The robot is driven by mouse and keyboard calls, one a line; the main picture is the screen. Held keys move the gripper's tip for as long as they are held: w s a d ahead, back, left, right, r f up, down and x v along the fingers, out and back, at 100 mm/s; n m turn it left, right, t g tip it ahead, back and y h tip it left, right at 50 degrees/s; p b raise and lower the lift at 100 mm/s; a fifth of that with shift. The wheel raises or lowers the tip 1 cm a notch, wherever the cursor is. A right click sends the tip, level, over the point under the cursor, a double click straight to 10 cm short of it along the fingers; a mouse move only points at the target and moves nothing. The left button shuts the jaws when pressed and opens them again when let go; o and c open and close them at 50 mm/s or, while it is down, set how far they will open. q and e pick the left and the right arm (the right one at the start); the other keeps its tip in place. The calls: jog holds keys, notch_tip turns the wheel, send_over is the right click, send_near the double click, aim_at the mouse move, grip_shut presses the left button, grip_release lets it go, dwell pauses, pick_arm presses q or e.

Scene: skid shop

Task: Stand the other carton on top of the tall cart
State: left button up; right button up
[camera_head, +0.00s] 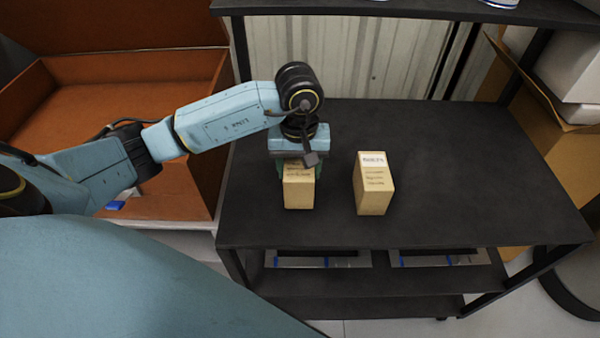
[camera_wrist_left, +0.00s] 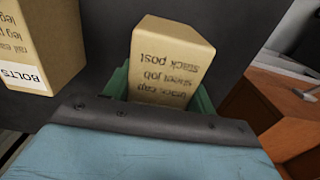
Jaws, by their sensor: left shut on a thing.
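The tall cart (camera_head: 450,190) is a black table with lower shelves, seen in the head view. A tan carton (camera_head: 298,190) with dark print is in my left gripper (camera_head: 297,166), over the left part of the cart's top. The green fingers are around its upper end; the carton also shows between them in the left wrist view (camera_wrist_left: 170,65). It looks upright; I cannot tell whether its base touches the top. A second tan carton (camera_head: 374,190) with a white label stands upright on the cart's top to the right; it shows at the wrist view's left edge (camera_wrist_left: 45,40).
An orange bin (camera_head: 75,95) stands left of the cart. A black shelf (camera_head: 400,12) runs above the cart's back. Cardboard and white boxes (camera_head: 570,70) stand at the right. The cart's top is clear to the right of the second carton.

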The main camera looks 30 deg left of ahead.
pick_arm(q)
jog(key=shift+f, duration=1.1)
jog(key=shift+f, duration=0.15)
jog(key=o, duration=1.3)
notch_tip(320, 180, up, 12)
jog(key=shift+r, duration=0.15)
